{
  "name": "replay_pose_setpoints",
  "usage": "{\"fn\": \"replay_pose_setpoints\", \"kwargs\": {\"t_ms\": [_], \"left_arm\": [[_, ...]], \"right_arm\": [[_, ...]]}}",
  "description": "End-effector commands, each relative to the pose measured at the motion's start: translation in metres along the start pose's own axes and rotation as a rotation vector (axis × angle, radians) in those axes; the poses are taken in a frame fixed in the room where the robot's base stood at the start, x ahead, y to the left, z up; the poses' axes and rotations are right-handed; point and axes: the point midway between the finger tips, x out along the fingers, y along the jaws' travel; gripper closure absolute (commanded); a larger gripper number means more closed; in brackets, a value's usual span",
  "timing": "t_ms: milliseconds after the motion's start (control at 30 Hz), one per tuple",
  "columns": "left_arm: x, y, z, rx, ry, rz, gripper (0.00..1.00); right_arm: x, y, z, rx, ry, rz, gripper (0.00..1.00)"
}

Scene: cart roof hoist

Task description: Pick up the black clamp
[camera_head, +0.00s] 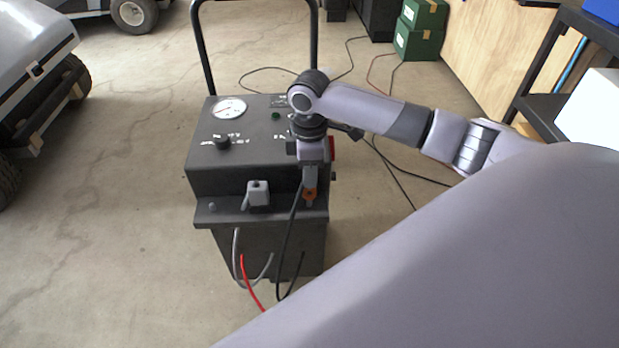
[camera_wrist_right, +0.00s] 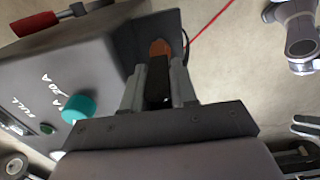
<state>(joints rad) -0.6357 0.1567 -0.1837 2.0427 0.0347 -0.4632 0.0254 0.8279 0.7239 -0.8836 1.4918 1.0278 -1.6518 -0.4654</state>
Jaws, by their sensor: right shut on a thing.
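The black clamp (camera_wrist_right: 158,82) is between the fingers of my right gripper (camera_wrist_right: 160,88), which is shut on it. Its copper-orange jaw end (camera_wrist_right: 160,48) sticks out beyond the fingertips. In the head view my right gripper (camera_head: 311,176) points down at the front right edge of the dark charger cart (camera_head: 225,172). The orange tip (camera_head: 310,194) shows just below the fingers, in front of the cart's ledge; whether it touches the ledge is unclear. A black cable (camera_head: 283,250) hangs from the clamp in a loop. My left gripper is not clearly in view.
The cart has a gauge (camera_head: 229,107), knobs and a tall black handle (camera_head: 204,50). A dark shelf (camera_head: 545,104) stands right.

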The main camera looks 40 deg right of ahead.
Motion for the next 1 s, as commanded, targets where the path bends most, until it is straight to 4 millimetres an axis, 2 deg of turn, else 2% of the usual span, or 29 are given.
{"fn": "replay_pose_setpoints", "kwargs": {"t_ms": [33, 200, 400, 500, 700, 1000], "left_arm": [[-0.004, 0.000, -0.005, 0.000, 0.001, 0.000, 0.41], [-0.010, 0.001, -0.013, -0.001, 0.001, 0.000, 0.41], [-0.014, 0.002, -0.022, -0.004, 0.011, -0.001, 0.41], [-0.015, 0.002, -0.023, -0.006, 0.012, -0.003, 0.41], [-0.015, 0.001, -0.019, -0.005, 0.003, -0.006, 0.41], [-0.015, 0.000, -0.017, -0.004, 0.000, -0.008, 0.41]], "right_arm": [[-0.018, 0.001, -0.001, -0.001, 0.004, 0.005, 1.00], [-0.069, 0.001, -0.001, -0.002, 0.004, 0.006, 1.00], [-0.121, 0.001, -0.001, -0.002, 0.005, 0.004, 1.00], [-0.140, 0.000, -0.001, -0.002, 0.003, 0.003, 1.00], [-0.161, 0.000, -0.001, 0.000, 0.002, 0.001, 1.00], [-0.164, 0.000, 0.000, -0.001, 0.001, 0.000, 1.00]]}}
